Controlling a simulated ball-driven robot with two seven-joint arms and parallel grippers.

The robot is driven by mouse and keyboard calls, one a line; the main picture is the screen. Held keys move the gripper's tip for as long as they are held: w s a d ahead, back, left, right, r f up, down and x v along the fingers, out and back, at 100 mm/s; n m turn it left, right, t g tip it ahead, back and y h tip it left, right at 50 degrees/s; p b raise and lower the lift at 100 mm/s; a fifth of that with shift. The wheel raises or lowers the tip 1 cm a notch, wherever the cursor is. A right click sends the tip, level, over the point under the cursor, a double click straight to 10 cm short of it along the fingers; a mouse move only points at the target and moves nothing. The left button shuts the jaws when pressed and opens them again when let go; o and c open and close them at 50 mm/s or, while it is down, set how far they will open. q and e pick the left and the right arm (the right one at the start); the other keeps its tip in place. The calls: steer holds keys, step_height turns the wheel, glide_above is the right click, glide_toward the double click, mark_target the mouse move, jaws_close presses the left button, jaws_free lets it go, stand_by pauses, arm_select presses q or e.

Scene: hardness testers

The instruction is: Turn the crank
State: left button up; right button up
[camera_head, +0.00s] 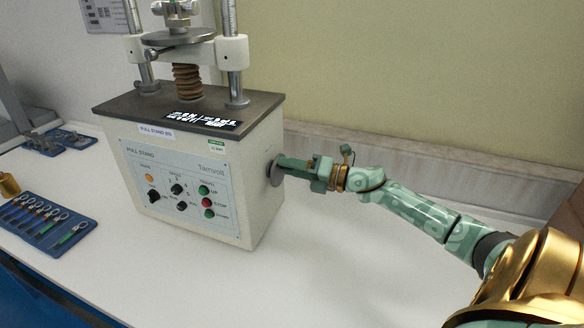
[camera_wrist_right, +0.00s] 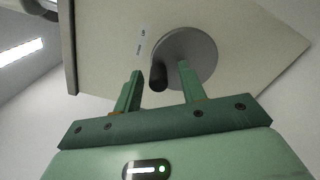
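The crank is a round grey disc (camera_head: 273,176) on the right side wall of the pull stand (camera_head: 190,175). In the right wrist view the disc (camera_wrist_right: 195,52) carries a short dark handle (camera_wrist_right: 158,78) near its edge. My right gripper (camera_head: 284,162) is at the disc, with its fingers pointing at it. In the right wrist view the gripper (camera_wrist_right: 160,68) is open, with the handle between its two fingers and gaps showing on both sides. The handle is hidden by the gripper in the head view. My left gripper is not in view.
The front panel (camera_head: 185,185) has knobs and coloured buttons. A blue tray (camera_head: 45,225) of several tools lies at the left, with a darker tray (camera_head: 58,141) behind it. The white bench right of the stand is clear. A wall ledge (camera_head: 420,165) runs behind.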

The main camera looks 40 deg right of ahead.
steer(key=p+v, duration=0.2)
steer(key=v, duration=1.4)
steer(key=shift+p, duration=0.35)
steer(key=shift+s+d+r, duration=0.1)
steer(key=shift+s, duration=0.05)
